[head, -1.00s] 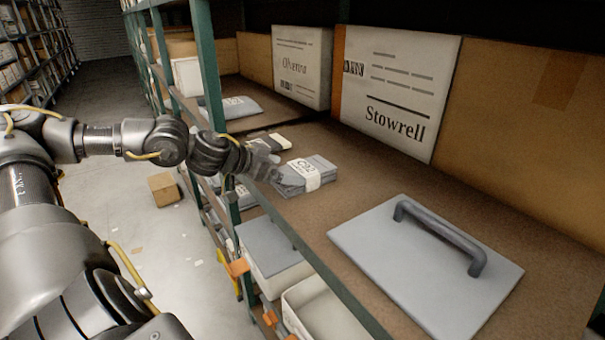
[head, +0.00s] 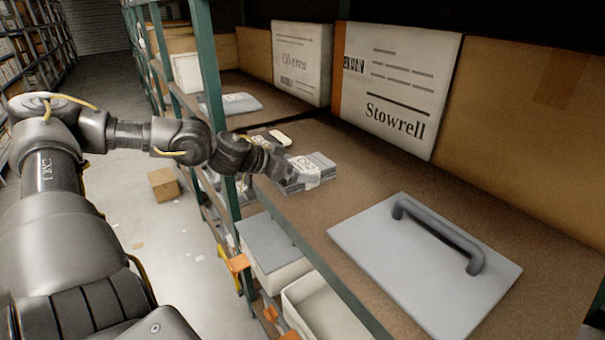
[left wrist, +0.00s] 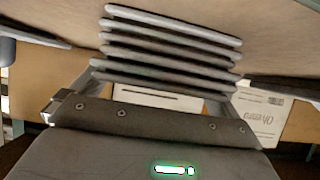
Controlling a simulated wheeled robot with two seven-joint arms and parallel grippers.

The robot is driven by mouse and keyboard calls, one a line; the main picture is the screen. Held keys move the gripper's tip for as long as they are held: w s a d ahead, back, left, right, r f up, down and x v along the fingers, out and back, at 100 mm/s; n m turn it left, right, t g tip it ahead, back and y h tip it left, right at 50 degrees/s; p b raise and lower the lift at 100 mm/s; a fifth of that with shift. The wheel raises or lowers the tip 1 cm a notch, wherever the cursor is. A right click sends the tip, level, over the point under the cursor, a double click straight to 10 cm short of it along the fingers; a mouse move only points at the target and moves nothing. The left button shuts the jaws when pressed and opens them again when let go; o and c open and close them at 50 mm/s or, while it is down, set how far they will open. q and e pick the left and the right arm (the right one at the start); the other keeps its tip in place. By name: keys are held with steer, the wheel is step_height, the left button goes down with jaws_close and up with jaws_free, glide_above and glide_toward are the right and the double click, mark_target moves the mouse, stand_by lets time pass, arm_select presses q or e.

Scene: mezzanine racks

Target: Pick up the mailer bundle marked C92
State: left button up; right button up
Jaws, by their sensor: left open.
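The mailer bundle (head: 318,170), a stack of grey mailers with a white band, lies near the shelf's front edge in the head view. The band's marking is partly covered and too blurred to read surely. My left gripper (head: 284,173) is open at the bundle's left end, and its fingers overlap the stack there. My right gripper is out of view.
A grey lid with a dark handle (head: 425,262) lies to the right on the shelf. A second small item (head: 281,137) lies behind my gripper. Large boxes, one marked Stowrell (head: 395,85), stand at the back. A green upright (head: 207,75) rises close behind my left arm.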

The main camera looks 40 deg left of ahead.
arm_select(q)
steer(key=shift+w+d+f, duration=0.2)
steer(key=shift+w, duration=0.15)
steer(key=c, duration=0.8)
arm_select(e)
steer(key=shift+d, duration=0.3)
arm_select(q)
steer(key=shift+r, duration=0.1)
steer(key=shift+c, duration=0.2)
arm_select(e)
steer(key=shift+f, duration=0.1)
